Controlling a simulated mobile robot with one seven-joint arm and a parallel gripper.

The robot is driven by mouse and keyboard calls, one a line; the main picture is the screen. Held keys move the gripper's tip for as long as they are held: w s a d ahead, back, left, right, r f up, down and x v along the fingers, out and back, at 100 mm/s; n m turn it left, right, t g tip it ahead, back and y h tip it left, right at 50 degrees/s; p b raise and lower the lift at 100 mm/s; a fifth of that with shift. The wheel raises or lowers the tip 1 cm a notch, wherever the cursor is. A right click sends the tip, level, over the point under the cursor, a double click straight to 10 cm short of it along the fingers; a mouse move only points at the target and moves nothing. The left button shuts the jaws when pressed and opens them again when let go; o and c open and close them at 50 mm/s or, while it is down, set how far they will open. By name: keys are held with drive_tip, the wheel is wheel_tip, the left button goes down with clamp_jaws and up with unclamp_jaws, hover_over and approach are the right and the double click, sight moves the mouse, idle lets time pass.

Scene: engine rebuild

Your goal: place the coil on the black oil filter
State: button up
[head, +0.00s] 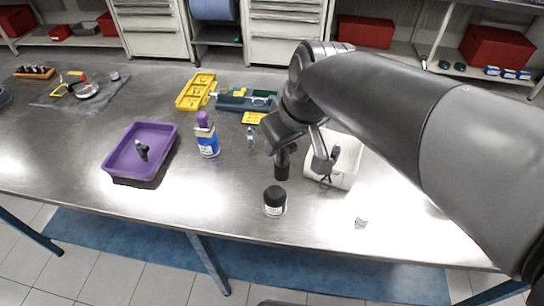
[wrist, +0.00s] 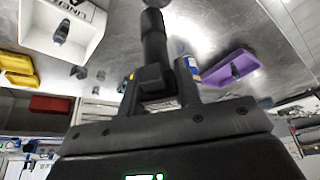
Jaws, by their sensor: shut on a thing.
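My gripper (head: 297,142) is shut on the coil (head: 282,165), a dark stick-like part that hangs roughly upright below the fingers. In the wrist view the coil (wrist: 153,40) sits between the two fingers (wrist: 158,88) and points away from the palm. The black oil filter (head: 275,196) is a short black cylinder with a paler lower part, standing near the table's front edge. The coil's lower end appears above and slightly behind the filter in the head view, apart from it. A round grey end at the wrist view's top edge may be the filter; I cannot tell.
A white bin (head: 345,181) with a dark part inside stands right of the gripper. A purple tray (head: 112,166) holds another dark part. A small grey piece (head: 361,222) lies at the front right. Yellow trays (head: 196,91) are behind.

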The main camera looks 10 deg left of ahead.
drive_tip(key=shift+a+f, duration=0.3)
drive_tip(key=shift+f, duration=0.55)
drive_tip(key=shift+a+f, duration=0.35)
drive_tip(key=shift+f, duration=0.5)
drive_tip(key=shift+a+f, duration=0.3)
drive_tip(key=shift+f, duration=0.55)
drive_tip(key=shift+f, duration=0.2)
drive_tip(key=o, duration=1)
drive_tip(key=shift+r, duration=0.1)
